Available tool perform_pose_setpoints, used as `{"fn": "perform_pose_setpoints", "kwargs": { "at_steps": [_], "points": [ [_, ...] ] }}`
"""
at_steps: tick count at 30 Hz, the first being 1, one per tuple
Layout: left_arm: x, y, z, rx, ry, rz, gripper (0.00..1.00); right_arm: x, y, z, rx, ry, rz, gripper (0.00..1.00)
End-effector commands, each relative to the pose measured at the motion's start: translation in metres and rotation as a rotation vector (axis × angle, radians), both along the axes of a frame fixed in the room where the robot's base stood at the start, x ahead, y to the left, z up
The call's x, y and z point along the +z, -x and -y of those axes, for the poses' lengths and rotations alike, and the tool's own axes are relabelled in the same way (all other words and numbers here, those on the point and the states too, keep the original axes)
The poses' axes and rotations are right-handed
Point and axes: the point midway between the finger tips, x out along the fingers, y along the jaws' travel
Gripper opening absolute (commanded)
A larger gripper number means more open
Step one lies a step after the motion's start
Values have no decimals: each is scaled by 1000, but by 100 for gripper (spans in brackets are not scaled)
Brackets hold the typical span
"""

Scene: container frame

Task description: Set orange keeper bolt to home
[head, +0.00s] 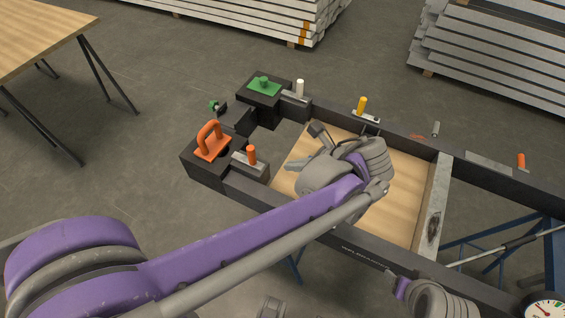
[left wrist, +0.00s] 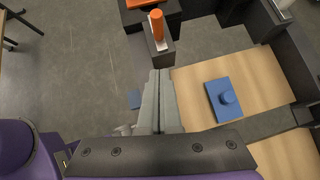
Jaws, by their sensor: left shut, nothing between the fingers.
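An orange bolt (head: 252,155) stands upright on a small dark block with a grey plate, beside the orange handle, in the head view. It also shows at the top of the left wrist view (left wrist: 157,25). Another orange bolt (head: 521,160) stands on the frame's far rail at the right; I cannot tell from the frames which is the keeper bolt.
The dark frame (head: 400,140) surrounds a wooden board (head: 405,190). An orange handle (head: 211,137), a green knob plate (head: 264,86), a white peg (head: 300,88) and a yellow peg (head: 361,106) stand around the frame.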

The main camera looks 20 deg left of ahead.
Motion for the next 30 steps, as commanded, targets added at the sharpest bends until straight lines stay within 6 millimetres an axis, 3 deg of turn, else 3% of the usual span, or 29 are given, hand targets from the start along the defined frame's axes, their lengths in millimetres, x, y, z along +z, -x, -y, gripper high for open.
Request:
{"fn": "perform_pose_setpoints", "kwargs": {
  "at_steps": [13,21,30],
  "points": [
    [-65,-17,-63,6,2,2,0,-6,1,0,0,0,-2,68],
    [-63,-26,-95,5,5,2,0,-1,0,0,0,0,0,68],
    [-63,-27,-100,3,5,3,0,-1,0,0,0,0,0,68]
  ]
}}
